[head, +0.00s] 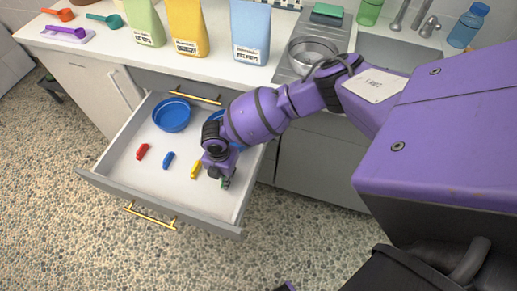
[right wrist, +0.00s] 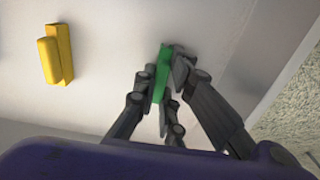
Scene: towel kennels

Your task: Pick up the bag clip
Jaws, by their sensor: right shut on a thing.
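Several bag clips are in the open drawer (head: 105,180): a red clip (head: 142,151), a blue clip (head: 168,160) and a yellow clip (head: 195,169) lie in a row on its floor. The yellow clip also shows in the right wrist view (right wrist: 55,55). My right gripper (head: 226,181) reaches down into the drawer's right part and is shut on a green clip (right wrist: 160,80). Its fingers hide part of that clip. I cannot tell whether the clip touches the drawer floor. My left gripper is not in view.
A blue bowl (head: 172,115) sits at the drawer's back left; another blue thing is partly hidden behind my right arm. The counter (head: 110,58) above holds scoops, green, yellow and blue bags (head: 251,30), and a metal bowl (head: 312,55) near the sink.

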